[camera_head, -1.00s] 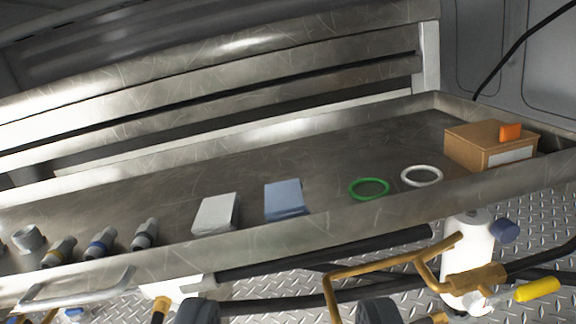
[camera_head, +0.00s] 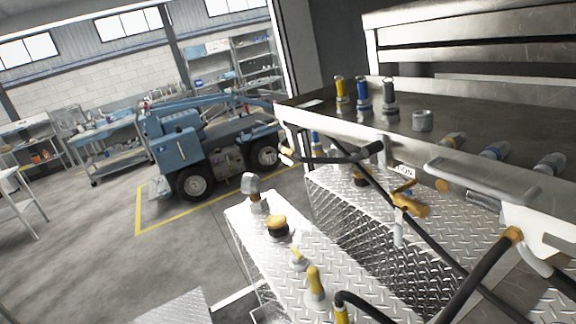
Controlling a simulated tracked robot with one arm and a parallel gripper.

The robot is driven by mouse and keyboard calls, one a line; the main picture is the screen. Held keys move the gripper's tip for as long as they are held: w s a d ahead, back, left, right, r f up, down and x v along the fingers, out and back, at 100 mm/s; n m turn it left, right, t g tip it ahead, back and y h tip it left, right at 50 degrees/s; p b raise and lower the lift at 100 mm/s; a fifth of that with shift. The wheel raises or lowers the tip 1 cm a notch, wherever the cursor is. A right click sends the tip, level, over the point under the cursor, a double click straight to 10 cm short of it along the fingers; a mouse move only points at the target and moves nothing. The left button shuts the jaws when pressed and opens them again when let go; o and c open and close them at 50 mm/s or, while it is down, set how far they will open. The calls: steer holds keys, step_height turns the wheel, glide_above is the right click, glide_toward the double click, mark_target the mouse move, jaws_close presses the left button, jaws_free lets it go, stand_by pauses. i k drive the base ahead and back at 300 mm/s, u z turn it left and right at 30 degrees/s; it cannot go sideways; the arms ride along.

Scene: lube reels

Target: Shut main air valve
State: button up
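My gripper is not in view. A brass valve-like fitting (camera_head: 408,204) with a small orange lever sits right of centre, below the metal tray's front edge. A black hose runs past it, and a small label (camera_head: 403,172) above it is only partly legible. A small yellow lever-like part (camera_head: 298,257) stands on the diamond-plate box at lower centre, with a yellow upright fitting (camera_head: 316,288) nearer to me. I cannot tell which of these is the main air valve, or whether any of them is open or shut.
The metal tray (camera_head: 308,116) at the right holds several coloured fittings. A metal grab handle (camera_head: 482,180) juts from its front. Black hoses cross the lower right. A blue vehicle (camera_head: 205,145) stands beyond on the workshop floor (camera_head: 90,255), which is largely clear at the left.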

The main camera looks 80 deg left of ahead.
mark_target(288, 161)
steer(key=k, duration=1.1)
steer(key=u, duration=0.35)
steer(key=i, duration=0.4)
steer(key=u, duration=0.95)
steer(key=i, duration=0.95)
steer(key=u, duration=0.45)
steer(key=k, duration=0.5)
steer(key=u, duration=1.9)
steer(key=i, duration=0.9)
steer(key=u, duration=0.1)
